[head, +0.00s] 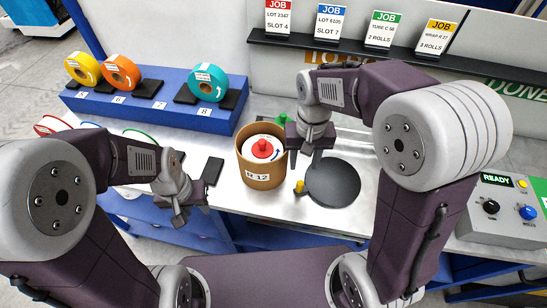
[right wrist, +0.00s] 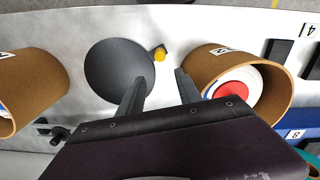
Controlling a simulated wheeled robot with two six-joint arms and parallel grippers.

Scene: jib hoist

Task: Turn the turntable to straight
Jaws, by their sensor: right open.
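The turntable (head: 333,185) is a flat dark grey disc on the pale bench, right of centre in the head view. It also shows in the right wrist view (right wrist: 112,68). A small yellow knob (head: 299,187) sits at its left edge in the head view; the right wrist view shows the knob (right wrist: 160,54) too. My right gripper (head: 305,163) is open and empty, above the bench between the turntable and a brown tube (head: 260,173). The knob lies beyond its fingertips, apart from them. My left gripper (head: 192,214) appears open and empty near the bench's front edge.
The brown tube, holding a white and red roll, stands close left of the turntable. Another brown tube (right wrist: 35,85) stands on the turntable's other side. A blue rack (head: 150,104) holds coloured rolls. A control box (head: 500,228) reading READY sits right; job cards line a back shelf (head: 350,50).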

